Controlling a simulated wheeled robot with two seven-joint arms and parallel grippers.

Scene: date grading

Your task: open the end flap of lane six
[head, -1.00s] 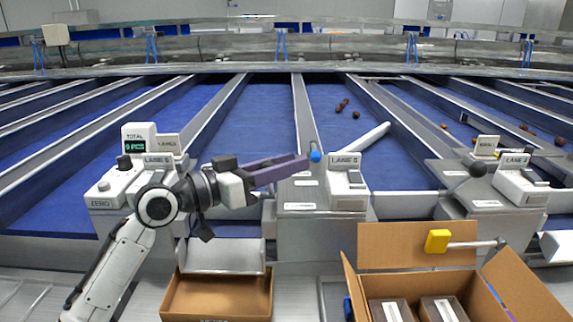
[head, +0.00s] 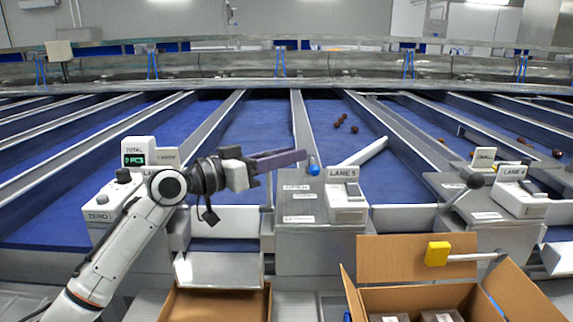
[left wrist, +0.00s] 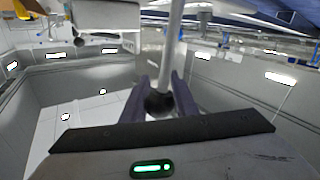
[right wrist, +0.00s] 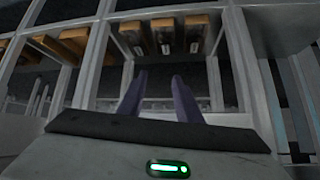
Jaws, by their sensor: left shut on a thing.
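My left gripper (head: 297,158) reaches in from the left at the lane housing between two lanes. In the left wrist view its purple fingers (left wrist: 160,88) are shut on a dark ball knob (left wrist: 158,104) on an upright metal rod (left wrist: 173,45). In the head view the fingers hide that knob. A blue-tipped piece (head: 313,167) shows beside the fingertips. The left housing's lane label is partly covered by my arm. A pale panel (head: 220,268) hangs at the lane end below my gripper. My right gripper (right wrist: 160,98) is open and empty, seen only in its wrist view.
An open cardboard box (head: 415,258) stands at the front right, a yellow-ended lever (head: 437,253) over it. Another carton (head: 215,303) stands below the pale panel. Lane 5 (head: 346,190) and Lane 4 (head: 518,195) units stand to the right. Dates (head: 340,121) lie on blue belts.

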